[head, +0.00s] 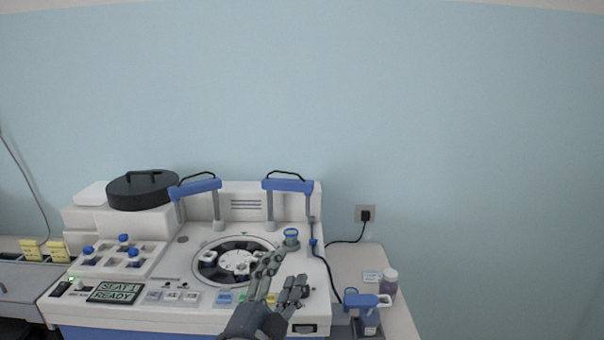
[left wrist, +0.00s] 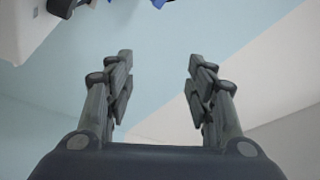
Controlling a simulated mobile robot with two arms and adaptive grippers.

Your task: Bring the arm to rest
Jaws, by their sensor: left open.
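My left gripper (head: 279,281) is in front of the staining machine (head: 190,318) in the head view, over its front right part. Its fingers are apart with nothing between them, and they hide part of the machine's top. In the left wrist view the open, empty gripper (left wrist: 158,85) shows against blue wall and pale surfaces. The machine's round carousel (head: 236,262) lies just behind and left of the fingers. The machine's display (head: 116,292) reads "SEAT 1 READY". My right gripper is in neither view.
A black round lid (head: 143,190) lies on the machine's back left. Several blue-capped items stand in a white rack (head: 97,262). Two blue-handled arms rise behind.

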